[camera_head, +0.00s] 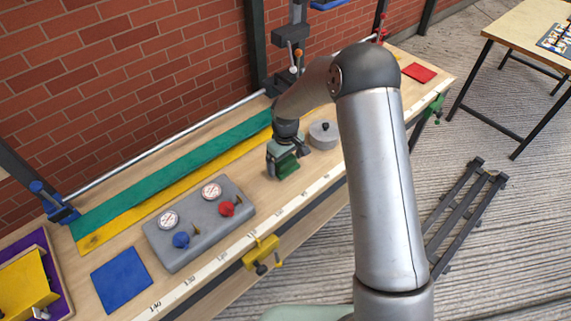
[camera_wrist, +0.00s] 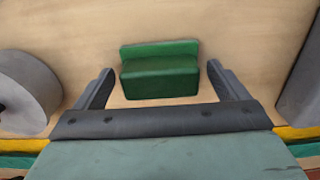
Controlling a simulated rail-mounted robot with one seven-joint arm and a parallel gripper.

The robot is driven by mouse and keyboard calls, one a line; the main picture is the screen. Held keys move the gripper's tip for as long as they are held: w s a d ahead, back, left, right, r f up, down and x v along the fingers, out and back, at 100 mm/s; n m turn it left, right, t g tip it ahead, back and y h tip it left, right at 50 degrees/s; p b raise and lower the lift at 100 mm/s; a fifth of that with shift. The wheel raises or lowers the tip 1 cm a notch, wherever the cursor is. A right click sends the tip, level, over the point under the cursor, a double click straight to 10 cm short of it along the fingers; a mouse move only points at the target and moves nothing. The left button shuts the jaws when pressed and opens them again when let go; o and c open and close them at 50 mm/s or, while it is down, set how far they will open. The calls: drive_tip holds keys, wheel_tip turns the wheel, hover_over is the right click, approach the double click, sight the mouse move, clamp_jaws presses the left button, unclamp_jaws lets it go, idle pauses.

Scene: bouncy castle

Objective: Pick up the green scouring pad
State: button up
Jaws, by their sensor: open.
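The green scouring pad (camera_wrist: 160,72) is a small green block with a stepped top, lying on the wooden workbench. In the wrist view it sits between the two fingers of my gripper (camera_wrist: 160,85), which is open with a gap on each side of the pad. In the head view the pad (camera_head: 288,171) shows just below my gripper (camera_head: 284,160), near the bench's front edge. The pad's far side is partly hidden by the gripper there.
A grey round block (camera_head: 323,136) stands close right of my gripper. A grey gauge panel (camera_head: 200,222) with blue and red knobs lies to the left. Yellow (camera_head: 170,192) and green (camera_head: 165,172) strips run behind. A yellow clamp (camera_head: 261,252) grips the front edge.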

sight(286, 159)
drive_tip(key=c, duration=1.2)
drive_tip(key=shift+o, duration=0.2)
drive_tip(key=shift+r, duration=0.35)
wheel_tip(286, 159, up, 2)
drive_tip(key=shift+r+b, duration=0.2)
drive_tip(key=shift+b, duration=0.15)
drive_tip(key=s+d+r+b, duration=0.1)
drive_tip(key=s+r+b, duration=0.2)
drive_tip(key=s+r, duration=0.7)
drive_tip(key=s, duration=0.4)
drive_tip(key=shift+d+b, duration=0.3)
drive_tip(key=shift+b, duration=0.05)
